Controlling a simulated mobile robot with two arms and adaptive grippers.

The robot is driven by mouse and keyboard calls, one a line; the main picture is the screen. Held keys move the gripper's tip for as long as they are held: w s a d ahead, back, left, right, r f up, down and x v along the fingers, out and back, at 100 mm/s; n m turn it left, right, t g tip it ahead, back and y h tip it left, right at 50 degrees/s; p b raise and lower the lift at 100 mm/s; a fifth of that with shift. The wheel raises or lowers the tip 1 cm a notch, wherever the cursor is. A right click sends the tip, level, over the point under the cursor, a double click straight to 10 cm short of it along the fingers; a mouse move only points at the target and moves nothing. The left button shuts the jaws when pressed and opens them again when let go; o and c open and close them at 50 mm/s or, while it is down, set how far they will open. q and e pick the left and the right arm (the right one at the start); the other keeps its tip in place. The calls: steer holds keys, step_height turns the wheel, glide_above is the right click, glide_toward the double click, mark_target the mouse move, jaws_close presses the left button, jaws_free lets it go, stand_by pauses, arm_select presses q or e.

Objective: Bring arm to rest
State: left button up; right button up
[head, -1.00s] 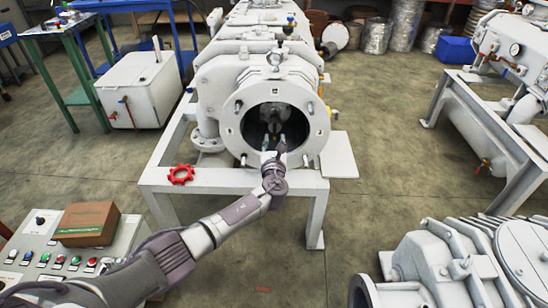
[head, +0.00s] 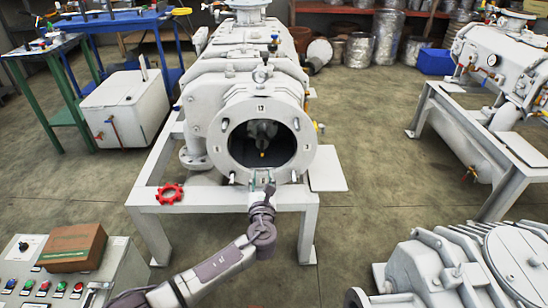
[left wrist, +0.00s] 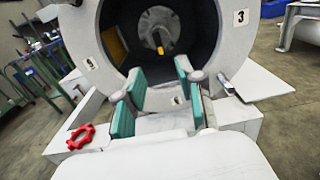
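My left arm reaches in from the bottom of the head view. My left gripper (head: 263,187) is just in front of the lower rim of the round opening (head: 264,150) of the white vacuum pump (head: 242,102). In the left wrist view, its teal-padded fingers (left wrist: 160,85) stand apart with nothing between them. The dark opening (left wrist: 200,45) lies beyond the fingertips, with a small yellow part inside. My right gripper is not in view.
A red star-shaped handwheel (head: 169,193) lies on the white pump frame (head: 142,200). A brown box (head: 72,248) rests on the control panel (head: 118,258) at lower left. Another white machine (head: 450,262) stands at lower right. Open floor lies between it and the frame.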

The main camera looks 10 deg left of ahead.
arm_select(q)
steer(key=s+a+f+n+g+h, duration=0.25)
steer(key=s+f+n+g, duration=1.05)
steer(key=s+f+n, duration=1.35)
steer(key=s+f+n+g+p, duration=0.1)
steer(key=s+p, duration=0.4)
steer(key=s, duration=0.5)
steer(key=s+a+f+n+g+h+p, duration=0.1)
steer(key=s+f+p, duration=0.3)
steer(key=s, duration=0.7)
steer(key=s+f+n+g+h+p, duration=0.1)
steer(key=s+f+n+p, duration=0.1)
steer(key=s+p, duration=0.5)
steer(key=s+f, duration=0.1)
steer(key=s, duration=0.3)
steer(key=shift+a, duration=0.35)
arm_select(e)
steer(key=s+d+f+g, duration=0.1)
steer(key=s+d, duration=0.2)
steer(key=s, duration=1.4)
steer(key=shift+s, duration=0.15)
